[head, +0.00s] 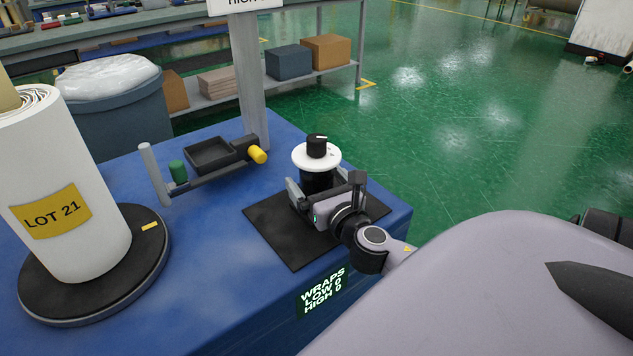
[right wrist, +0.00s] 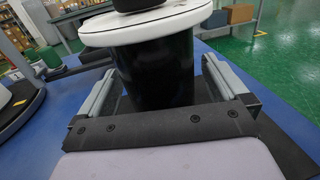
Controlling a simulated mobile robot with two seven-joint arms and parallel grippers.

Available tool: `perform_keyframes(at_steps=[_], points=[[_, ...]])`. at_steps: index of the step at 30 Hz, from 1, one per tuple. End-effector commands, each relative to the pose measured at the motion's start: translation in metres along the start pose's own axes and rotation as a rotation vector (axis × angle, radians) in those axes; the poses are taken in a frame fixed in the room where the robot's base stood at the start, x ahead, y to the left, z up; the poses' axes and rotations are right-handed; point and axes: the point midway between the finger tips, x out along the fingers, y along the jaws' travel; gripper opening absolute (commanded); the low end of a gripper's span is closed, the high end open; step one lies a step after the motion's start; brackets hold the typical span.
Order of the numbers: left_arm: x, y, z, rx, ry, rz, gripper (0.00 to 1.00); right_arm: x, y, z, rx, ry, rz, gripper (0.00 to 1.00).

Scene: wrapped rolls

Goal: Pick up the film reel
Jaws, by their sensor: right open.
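The film reel (head: 316,157), a black cylinder with a white disc and a black knob on top, stands upright on a black mat (head: 277,232) on the blue table. My right gripper (head: 320,187) is open and low at the reel, with its fingers on either side of it. In the right wrist view the reel's black body (right wrist: 155,72) stands between the two grey fingers, with a gap showing beside the right one. The reel's base is hidden behind the gripper's palm. My left gripper is not in view.
A tall white roll labelled LOT 21 (head: 72,190) stands on a round dark turntable (head: 140,262) at the left. A bracket with a black tray (head: 209,152) and yellow knob lies behind the mat, near a grey post (head: 250,85). A grey bin (head: 115,120) stands beyond.

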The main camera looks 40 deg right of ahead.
Motion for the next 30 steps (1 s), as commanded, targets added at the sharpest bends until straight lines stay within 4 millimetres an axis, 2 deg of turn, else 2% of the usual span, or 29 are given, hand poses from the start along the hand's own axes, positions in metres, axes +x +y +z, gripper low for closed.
perform_keyframes(at_steps=[10,11,15,18,26,30], points=[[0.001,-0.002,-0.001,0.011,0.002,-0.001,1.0,0.006,0.0,0.0,0.0,0.001,0.001,1.0],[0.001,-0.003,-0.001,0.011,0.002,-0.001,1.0,0.006,0.0,0.0,0.0,0.001,0.001,0.94],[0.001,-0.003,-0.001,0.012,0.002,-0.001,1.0,0.006,0.0,0.0,0.0,0.001,0.001,0.48],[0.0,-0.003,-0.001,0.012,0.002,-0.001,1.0,0.006,0.0,0.002,0.0,-0.004,0.001,0.21],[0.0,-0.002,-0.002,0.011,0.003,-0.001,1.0,0.006,0.0,0.004,0.0,-0.005,0.001,0.21],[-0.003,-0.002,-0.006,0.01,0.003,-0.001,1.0,0.006,0.0,0.013,-0.001,-0.007,0.002,0.21]])
